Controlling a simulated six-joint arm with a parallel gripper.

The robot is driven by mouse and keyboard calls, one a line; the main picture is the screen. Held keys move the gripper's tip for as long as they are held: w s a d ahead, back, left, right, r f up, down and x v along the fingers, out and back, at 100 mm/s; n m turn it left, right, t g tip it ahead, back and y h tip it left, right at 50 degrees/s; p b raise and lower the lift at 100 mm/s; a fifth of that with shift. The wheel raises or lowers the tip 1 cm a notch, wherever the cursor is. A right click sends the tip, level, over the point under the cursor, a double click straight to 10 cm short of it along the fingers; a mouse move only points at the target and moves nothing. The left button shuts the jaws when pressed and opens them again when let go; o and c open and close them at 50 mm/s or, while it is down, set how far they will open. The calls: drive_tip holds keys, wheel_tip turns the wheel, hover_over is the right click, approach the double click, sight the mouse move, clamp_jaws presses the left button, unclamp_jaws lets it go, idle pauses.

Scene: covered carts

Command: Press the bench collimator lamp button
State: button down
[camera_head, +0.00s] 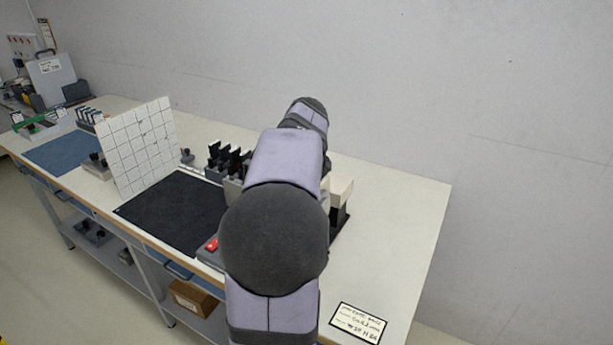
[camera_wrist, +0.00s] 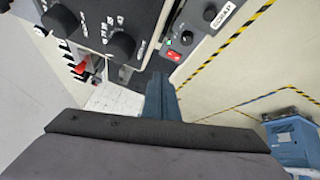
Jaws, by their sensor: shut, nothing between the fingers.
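In the wrist view, a dark instrument box (camera_wrist: 112,22) with black knobs and white markings fills the upper left. My gripper (camera_wrist: 161,78) is seen as narrow blue-grey fingers, shut and empty, pointing toward the gap between box and panel. I cannot tell whether they touch anything. In the head view, a red button (camera_head: 211,244) shows on a grey unit beside my arm, which hides my gripper there. I cannot tell which button is the collimator lamp's.
Black upright holders (camera_head: 229,160) stand behind. A label card (camera_head: 357,324) lies at the front right. The bench's right side is mostly clear.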

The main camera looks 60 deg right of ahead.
drive_tip(key=s+d+r+n+t+h+p, duration=0.1)
drive_tip(key=s+d+r+n+h+p, duration=0.1)
drive_tip(key=s+d+r, duration=0.7)
drive_tip(key=shift+d+r+t, duration=0.4)
drive_tip(key=shift+d+r, duration=0.5)
drive_tip(key=shift+r, duration=0.05)
wheel_tip(320, 180, down, 7)
drive_tip(key=b, duration=0.4)
drive_tip(key=shift+f, duration=0.1)
drive_tip(key=shift+f+b, duration=0.85)
drive_tip(key=shift+b, duration=0.1)
drive_tip(key=shift+f+b, duration=0.8)
drive_tip(key=shift+b, duration=0.45)
idle(1.6)
drive_tip(key=shift+r+p, duration=0.45)
drive_tip(key=shift+r, duration=0.35)
drive_tip(key=shift+r, duration=0.15)
drive_tip(key=shift+r+p, duration=1.65)
drive_tip(key=shift+r, duration=0.7)
